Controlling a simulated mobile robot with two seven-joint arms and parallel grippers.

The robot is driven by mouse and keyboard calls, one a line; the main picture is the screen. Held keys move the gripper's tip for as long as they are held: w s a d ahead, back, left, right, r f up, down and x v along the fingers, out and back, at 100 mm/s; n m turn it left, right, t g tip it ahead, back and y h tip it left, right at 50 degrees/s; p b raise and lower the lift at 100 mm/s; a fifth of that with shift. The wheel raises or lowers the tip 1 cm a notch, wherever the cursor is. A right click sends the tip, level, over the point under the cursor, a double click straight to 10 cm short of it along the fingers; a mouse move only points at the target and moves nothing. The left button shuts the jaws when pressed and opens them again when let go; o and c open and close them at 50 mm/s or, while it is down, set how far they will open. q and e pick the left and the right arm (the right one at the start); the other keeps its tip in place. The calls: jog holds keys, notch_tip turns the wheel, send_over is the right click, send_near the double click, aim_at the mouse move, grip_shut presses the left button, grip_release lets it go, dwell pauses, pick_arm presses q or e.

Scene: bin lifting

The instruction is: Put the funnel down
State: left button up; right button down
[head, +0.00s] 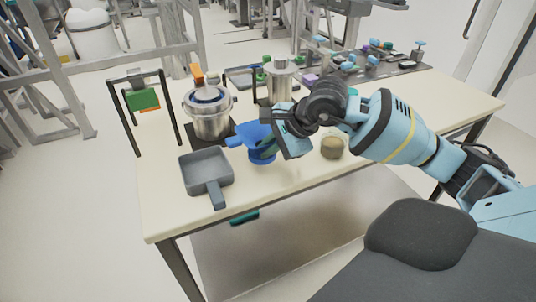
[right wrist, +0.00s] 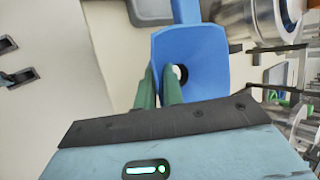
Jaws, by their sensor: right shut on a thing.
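The blue funnel (head: 262,156) is at the front part of the table, just right of a grey square scoop with a handle. My right gripper (head: 268,146) reaches in from the right and is shut on the funnel. In the right wrist view the green fingers (right wrist: 160,88) meet the near side of the blue funnel (right wrist: 204,45), with its round opening beside the fingertips. I cannot tell whether the funnel touches the table top. My left gripper is not in view.
The grey scoop (head: 206,168) lies left of the funnel. A steel pot (head: 209,122) stands behind it on a dark plate. A small jar (head: 332,146) stands right of the gripper. The cream table top (head: 160,205) is bare at the front left.

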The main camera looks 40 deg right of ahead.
jog(key=shift+w+d, duration=0.1)
jog(key=shift+w, duration=0.2)
jog(key=shift+w+f, duration=0.1)
jog(key=shift+f, duration=1.7)
jog(key=c, duration=1.5)
grip_release()
jog(key=shift+v, duration=6.05)
jog(key=shift+f, duration=0.1)
